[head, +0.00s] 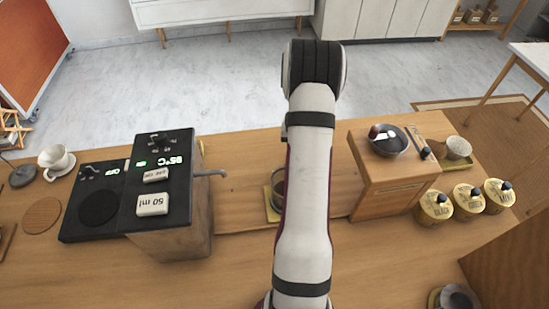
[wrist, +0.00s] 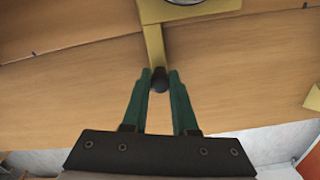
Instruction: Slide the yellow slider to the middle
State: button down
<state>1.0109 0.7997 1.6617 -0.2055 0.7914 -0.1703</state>
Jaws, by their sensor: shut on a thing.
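The yellow slider (head: 268,207) is on the wooden cart top, left of my arm in the head view, and partly hidden by the arm. A metal vessel (head: 278,190) stands on it. In the wrist view the slider's yellow stem (wrist: 154,46) runs from its wider plate at the top edge down to a dark round knob (wrist: 158,84). My gripper (wrist: 159,80) is shut on this knob, with one green finger on each side. My gripper's fingers are hidden behind my arm in the head view.
A black coffee machine (head: 125,225) with a spout (head: 210,173) stands left of the slider. A small wooden cabinet (head: 386,185) with a bowl (head: 389,141) on top stands to the right. Yellow tins (head: 467,199) are farther right. A seam (head: 245,232) runs along the cart top.

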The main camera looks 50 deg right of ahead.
jog(key=shift+s+d, duration=1.3)
jog(key=shift+d, duration=0.05)
jog(key=c, duration=0.7)
grip_release()
jog(key=shift+r, duration=0.1)
notch_tip(320, 180, up, 16)
jog(key=shift+f, duration=0.2)
